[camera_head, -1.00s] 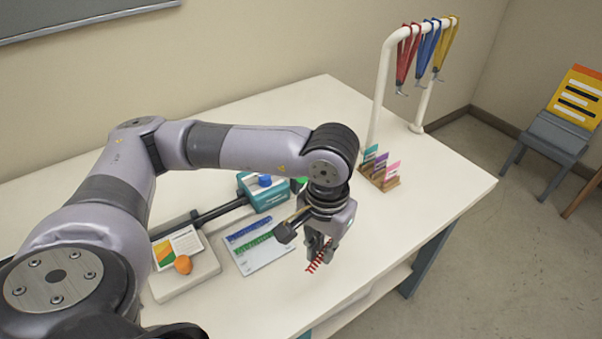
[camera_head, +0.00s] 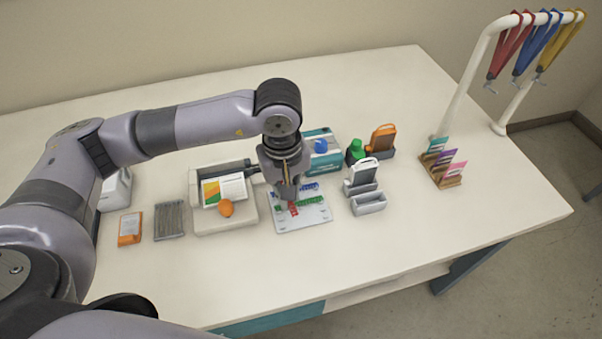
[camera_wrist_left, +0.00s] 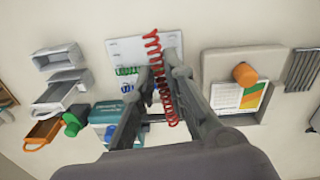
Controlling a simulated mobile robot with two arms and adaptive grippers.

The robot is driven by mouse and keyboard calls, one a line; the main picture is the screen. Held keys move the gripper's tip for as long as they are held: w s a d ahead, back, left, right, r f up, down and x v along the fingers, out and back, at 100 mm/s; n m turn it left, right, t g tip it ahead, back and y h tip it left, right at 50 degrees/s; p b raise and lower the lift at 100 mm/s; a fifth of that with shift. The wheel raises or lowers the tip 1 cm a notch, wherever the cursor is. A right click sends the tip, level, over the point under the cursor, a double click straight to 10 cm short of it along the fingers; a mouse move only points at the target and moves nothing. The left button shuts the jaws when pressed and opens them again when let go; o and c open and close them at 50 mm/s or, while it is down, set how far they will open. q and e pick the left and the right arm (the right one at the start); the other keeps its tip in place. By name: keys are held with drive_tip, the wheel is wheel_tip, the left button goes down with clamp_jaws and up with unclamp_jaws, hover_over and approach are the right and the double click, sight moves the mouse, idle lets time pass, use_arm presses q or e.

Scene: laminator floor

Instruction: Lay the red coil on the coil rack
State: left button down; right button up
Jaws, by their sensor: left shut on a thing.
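My left gripper (camera_head: 288,198) is shut on the red coil (camera_wrist_left: 154,54), which sticks out past both sides of the fingers in the left wrist view. In the head view only a small part of the red coil (camera_head: 293,210) shows by the fingertips. The coil rack (camera_head: 290,224) is a white plate on the table with a green coil (camera_head: 314,201) and a blue coil (camera_head: 309,187) on it. The gripper is over the rack's left part. I cannot tell whether the red coil touches the rack. My right gripper is not in view.
The table (camera_head: 400,245) is clear in front.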

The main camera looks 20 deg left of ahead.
use_arm(q)
drive_tip(key=w+d+n+p, duration=0.1)
drive_tip(key=w+n+p, duration=0.1)
drive_tip(key=n, duration=0.4)
use_arm(e)
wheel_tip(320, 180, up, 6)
drive_tip(key=p, duration=0.3)
use_arm(q)
drive_tip(key=n+b, duration=0.2)
drive_tip(key=n, duration=0.9)
hover_over(311, 217)
drive_tip(key=shift+s+f, duration=0.1)
drive_tip(key=shift+f, duration=4.2)
drive_tip(key=shift+f+b, duration=1.3)
drive_tip(key=shift+f, duration=0.05)
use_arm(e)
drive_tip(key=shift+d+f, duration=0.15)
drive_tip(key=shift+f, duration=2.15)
use_arm(q)
drive_tip(key=c, duration=1.6)
unclamp_jaws()
drive_tip(key=shift+o, duration=0.3)
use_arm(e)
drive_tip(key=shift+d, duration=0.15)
use_arm(q)
drive_tip(key=shift+r, duration=0.1)
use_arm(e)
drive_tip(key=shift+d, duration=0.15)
